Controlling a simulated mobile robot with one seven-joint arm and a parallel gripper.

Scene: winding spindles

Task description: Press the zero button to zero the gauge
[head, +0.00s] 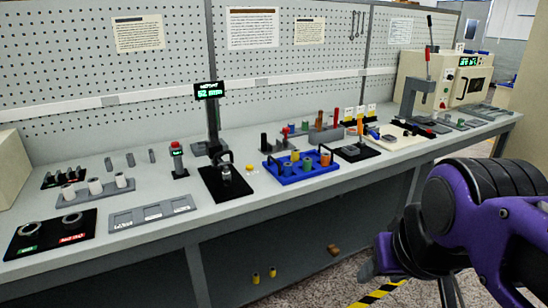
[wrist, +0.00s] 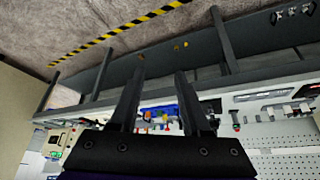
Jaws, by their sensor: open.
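The gauge (head: 208,112) is a dark upright stand on the bench with a lit green display (head: 208,91) at its top, its digits too small to read surely. A black base (head: 226,183) with a dark fixture stands in front of it. A small yellow button-like piece (head: 249,168) lies right of the base. I cannot tell which is the zero button. My gripper is open and empty in the wrist view (wrist: 160,76), away from the bench and clear of both.
A blue tray (head: 284,176) with coloured cylinders sits right of the gauge. Grey trays (head: 152,214) and a black tray (head: 31,247) lie left. A lever press (head: 419,95) and a cream machine (head: 480,76) stand far right. Floor in front is clear, with striped tape (head: 378,294).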

